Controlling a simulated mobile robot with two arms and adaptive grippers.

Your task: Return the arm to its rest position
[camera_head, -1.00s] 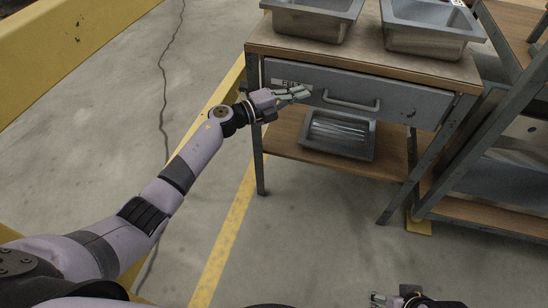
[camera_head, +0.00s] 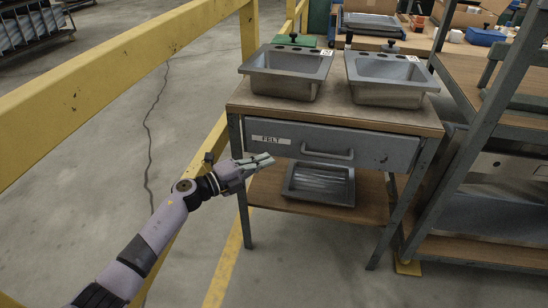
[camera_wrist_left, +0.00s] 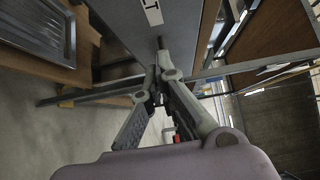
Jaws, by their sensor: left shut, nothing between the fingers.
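My left arm (camera_head: 150,240), pale purple with black bands, reaches in from the lower left of the head view. Its left gripper (camera_head: 268,160) is shut and empty, in front of the left part of the grey drawer (camera_head: 375,147) labelled "FELT", at about its lower edge. In the left wrist view the gripper fingers (camera_wrist_left: 158,65) meet near the drawer front, with nothing held between them. I cannot tell whether the fingertips touch the drawer. My right gripper is out of view.
The drawer sits in a workbench (camera_head: 240,103) with two steel sinks (camera_head: 290,72) (camera_head: 385,82) on top. A metal tray (camera_head: 318,184) lies on the lower shelf. A yellow rail (camera_head: 110,70) runs along the left. A metal rack (camera_head: 480,130) stands right. Floor in front is clear.

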